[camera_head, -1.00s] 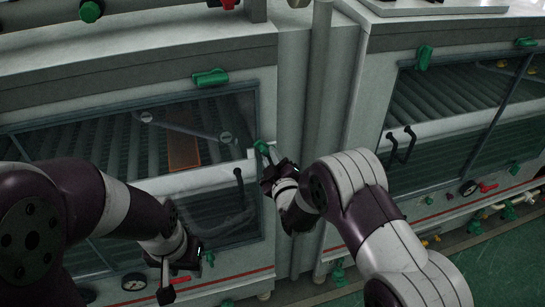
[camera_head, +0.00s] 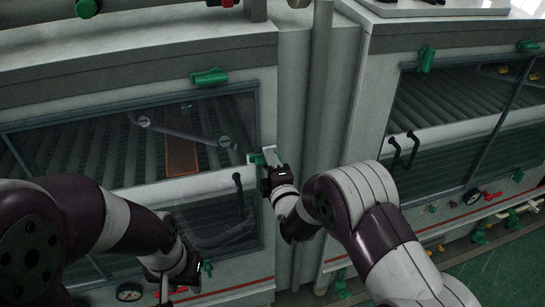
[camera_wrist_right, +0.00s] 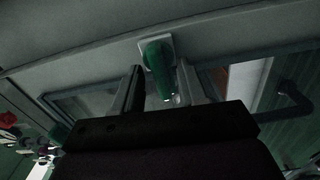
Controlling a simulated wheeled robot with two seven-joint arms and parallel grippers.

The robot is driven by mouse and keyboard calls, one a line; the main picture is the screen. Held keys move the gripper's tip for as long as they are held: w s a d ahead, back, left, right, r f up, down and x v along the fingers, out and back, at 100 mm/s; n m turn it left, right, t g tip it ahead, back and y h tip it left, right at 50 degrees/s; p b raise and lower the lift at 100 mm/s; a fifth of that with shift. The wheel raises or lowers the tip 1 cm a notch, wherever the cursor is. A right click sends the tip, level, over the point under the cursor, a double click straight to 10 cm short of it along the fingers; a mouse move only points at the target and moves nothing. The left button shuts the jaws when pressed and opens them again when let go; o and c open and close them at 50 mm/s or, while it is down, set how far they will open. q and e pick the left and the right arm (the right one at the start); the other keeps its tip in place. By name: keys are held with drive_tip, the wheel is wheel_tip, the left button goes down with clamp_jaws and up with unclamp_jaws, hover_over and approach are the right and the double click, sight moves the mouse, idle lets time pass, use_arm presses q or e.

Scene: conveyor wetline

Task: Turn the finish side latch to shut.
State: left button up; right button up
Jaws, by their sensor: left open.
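The green side latch (camera_head: 257,160) sits on the pale plate at the right edge of the left machine's window. My right gripper (camera_head: 267,163) is at it in the head view and partly hides it. In the right wrist view the green latch handle (camera_wrist_right: 157,70) lies between the two fingers of my right gripper (camera_wrist_right: 162,92). The fingers stand apart on either side of it; whether either one touches it is unclear. My left gripper (camera_head: 172,277) is open and empty, low in front of the same machine.
A second green latch (camera_head: 209,77) is above the window, and a black handle (camera_head: 238,192) is just below my right gripper's level. An orange piece (camera_head: 182,156) lies behind the glass. A grey column (camera_head: 318,130) stands between the two machines.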

drive_tip(key=v, duration=0.7)
idle(0.4)
drive_tip(key=s+d+f+m+g+h, duration=0.1)
drive_tip(key=s+f+m+g, duration=0.25)
drive_tip(key=f, duration=0.25)
drive_tip(key=s+d+f+m+g+h, duration=0.1)
drive_tip(key=s+d+f+m+g, duration=0.15)
drive_tip(key=f+m+g, duration=0.25)
drive_tip(key=s+d+r+m+g+h, duration=0.1)
drive_tip(key=s+d+r+m+g, duration=0.2)
drive_tip(key=s+d+m, duration=0.3)
drive_tip(key=s+d+r+m+g+h, duration=0.2)
drive_tip(key=s+d+r+m+g, duration=0.2)
drive_tip(key=s, duration=0.7)
drive_tip(key=shift+s+d+m+h, duration=0.35)
drive_tip(key=shift+d+m, duration=0.8)
drive_tip(key=shift+d, duration=1.05)
